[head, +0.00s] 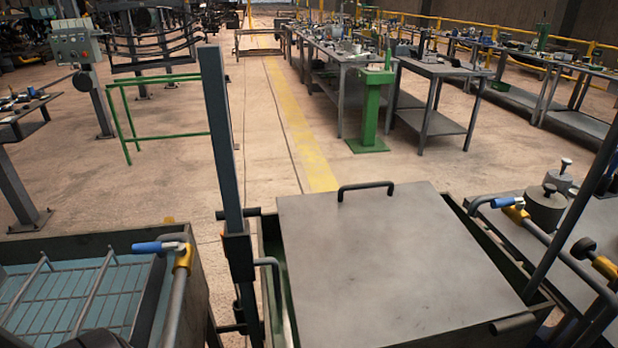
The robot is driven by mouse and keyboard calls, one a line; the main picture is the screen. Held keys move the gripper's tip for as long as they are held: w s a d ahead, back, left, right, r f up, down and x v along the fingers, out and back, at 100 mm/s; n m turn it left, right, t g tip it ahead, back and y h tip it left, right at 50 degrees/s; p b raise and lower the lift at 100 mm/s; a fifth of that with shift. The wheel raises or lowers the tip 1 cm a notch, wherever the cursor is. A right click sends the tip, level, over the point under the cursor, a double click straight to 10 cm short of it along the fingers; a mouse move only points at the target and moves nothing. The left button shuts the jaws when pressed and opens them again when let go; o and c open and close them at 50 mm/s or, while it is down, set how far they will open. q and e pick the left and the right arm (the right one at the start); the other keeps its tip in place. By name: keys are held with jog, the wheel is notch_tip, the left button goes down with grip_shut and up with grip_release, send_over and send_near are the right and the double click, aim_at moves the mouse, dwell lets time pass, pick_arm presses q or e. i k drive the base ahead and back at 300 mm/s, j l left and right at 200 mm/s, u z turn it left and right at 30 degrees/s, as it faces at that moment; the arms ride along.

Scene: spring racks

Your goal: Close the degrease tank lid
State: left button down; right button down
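A flat grey metal lid (400,265) with a black bar handle (366,189) at its far edge covers most of the dark green tank (478,232) in the lower middle. Strips of the tank's inside show along the left and right of the lid. I cannot tell whether the lid lies flush on the rim or is slightly raised. The lid's near edge runs out of the bottom of the view. No gripper can be made out. A dark rounded shape at the bottom left edge is too cut off to identify.
An open tank (130,237) with bluish liquid and a wire rack (70,285) stands at left. A dark upright post (218,140) rises beside the lidded tank. Pipes with blue-handled valves (160,246) flank both sides. Workbenches (435,70) stand behind; the floor left of the yellow stripe is mostly clear.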

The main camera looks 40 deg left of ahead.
aim_at(381, 264)
jog(key=l+u, duration=0.3)
jog(key=l, duration=0.4)
jog(key=l+u, duration=0.3)
jog(key=l, duration=0.4)
